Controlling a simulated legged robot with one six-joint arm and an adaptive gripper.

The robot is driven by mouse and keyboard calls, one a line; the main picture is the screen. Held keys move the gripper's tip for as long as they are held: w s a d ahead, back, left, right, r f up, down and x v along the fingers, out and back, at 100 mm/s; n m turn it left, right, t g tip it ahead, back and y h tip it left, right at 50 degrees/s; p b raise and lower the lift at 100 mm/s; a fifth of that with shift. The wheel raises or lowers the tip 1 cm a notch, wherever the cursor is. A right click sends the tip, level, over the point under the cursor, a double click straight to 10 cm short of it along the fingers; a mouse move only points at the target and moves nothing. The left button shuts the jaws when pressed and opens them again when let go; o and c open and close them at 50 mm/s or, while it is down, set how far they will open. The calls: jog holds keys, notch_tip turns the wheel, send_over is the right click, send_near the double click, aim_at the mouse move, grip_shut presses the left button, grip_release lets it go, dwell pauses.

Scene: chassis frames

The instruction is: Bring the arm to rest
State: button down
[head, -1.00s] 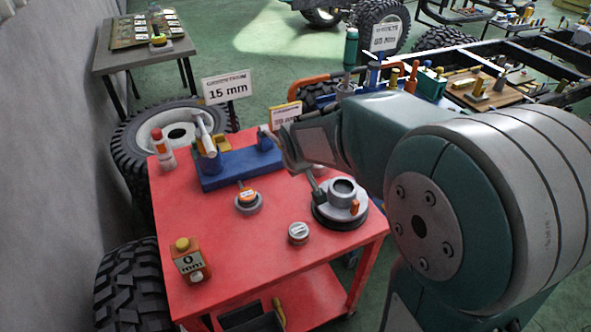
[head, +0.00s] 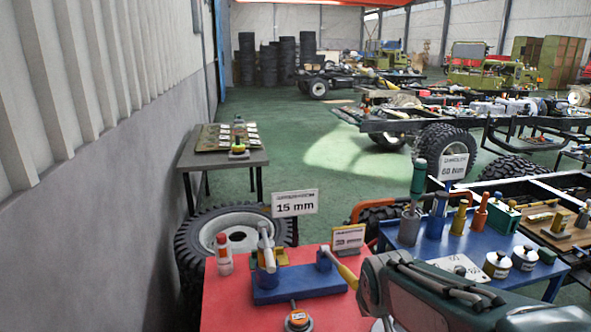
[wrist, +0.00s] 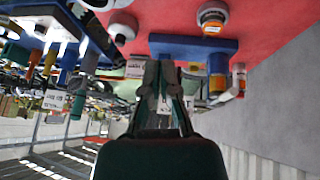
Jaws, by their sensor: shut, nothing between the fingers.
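My gripper (wrist: 162,65) shows in the wrist view, its two dark fingers drawn together with nothing between them. The wrist view is upside down, with the red table top (wrist: 270,25) along its upper edge. The fingers overlap the blue fixture (wrist: 222,46) in that view, and I see no contact. In the head view a teal and grey part of my arm (head: 440,305) fills the lower right corner, over the right part of the red table (head: 235,308). The fingertips cannot be clearly made out there.
The red table holds a blue fixture (head: 300,286), a red-and-white bottle (head: 223,255) and an orange-topped gauge (head: 298,320). A 15 mm sign (head: 295,203) stands behind. A blue tool bench (head: 408,248) is right. A wall (head: 110,220) bounds the left; green floor (head: 300,150) lies open beyond.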

jog(key=s+r+m, duration=0.2)
jog(key=s+r, duration=0.2)
jog(key=s, duration=1.3)
jog(key=shift+s+d+r+y, duration=0.2)
jog(key=shift+s+d+y, duration=0.05)
jog(key=shift+s+y, duration=0.1)
